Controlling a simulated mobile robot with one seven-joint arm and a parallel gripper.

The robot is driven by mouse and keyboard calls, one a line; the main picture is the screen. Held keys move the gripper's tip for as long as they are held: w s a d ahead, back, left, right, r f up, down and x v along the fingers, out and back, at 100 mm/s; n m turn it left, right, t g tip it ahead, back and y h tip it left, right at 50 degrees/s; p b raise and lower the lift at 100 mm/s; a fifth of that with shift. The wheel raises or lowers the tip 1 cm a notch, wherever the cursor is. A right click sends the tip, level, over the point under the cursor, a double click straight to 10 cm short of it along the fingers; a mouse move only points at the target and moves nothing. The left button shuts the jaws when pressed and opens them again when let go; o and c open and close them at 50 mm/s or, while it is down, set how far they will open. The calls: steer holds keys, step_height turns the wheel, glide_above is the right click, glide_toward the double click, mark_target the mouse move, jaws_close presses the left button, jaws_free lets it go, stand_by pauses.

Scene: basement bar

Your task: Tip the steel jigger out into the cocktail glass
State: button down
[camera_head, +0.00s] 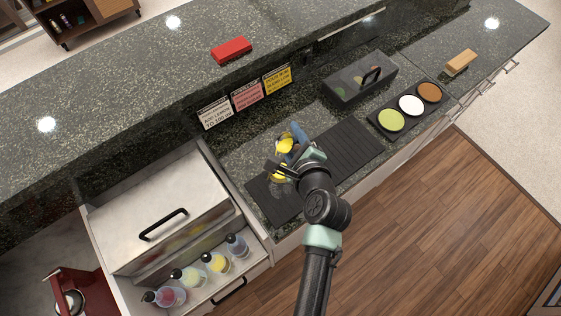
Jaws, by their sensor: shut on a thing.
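My gripper (283,163) is over the black ribbed bar mat on the counter, seen from above and behind, and is shut on what looks like the steel jigger (287,142). Yellow shows at the jigger, which seems tilted, though its exact angle is unclear. A second yellow patch just below the fingers looks like the contents of the cocktail glass (280,174). My gripper and wrist hide most of the glass. I cannot tell whether jigger and glass touch, or whether anything is flowing.
The bar mat (352,146) runs right, bare there. Beyond it are a dark lidded box (358,80) and a tray of coloured rounds (411,105). Three cards (246,95) stand behind.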

steer(key=shift+f, duration=0.15)
steer(key=shift+d+r+n+t+h+b, duration=0.1)
steer(key=shift+r+n+t+h+b, duration=0.2)
steer(key=shift+r+n+h+b, duration=0.25)
stand_by(0.7)
steer(key=shift+f+n+h+b, duration=0.45)
steer(key=shift+f+n+b, duration=0.15)
steer(key=shift+b, duration=0.6)
steer(key=shift+d+r+n+t+h+b, duration=0.1)
steer(key=shift+r+n+t+h+b, duration=0.2)
steer(key=shift+r+n+t+b, duration=0.25)
stand_by(0.8)
steer(key=shift+w+d+f+n, duration=0.1)
steer(key=shift+f+n, duration=0.2)
steer(key=shift+f, duration=0.05)
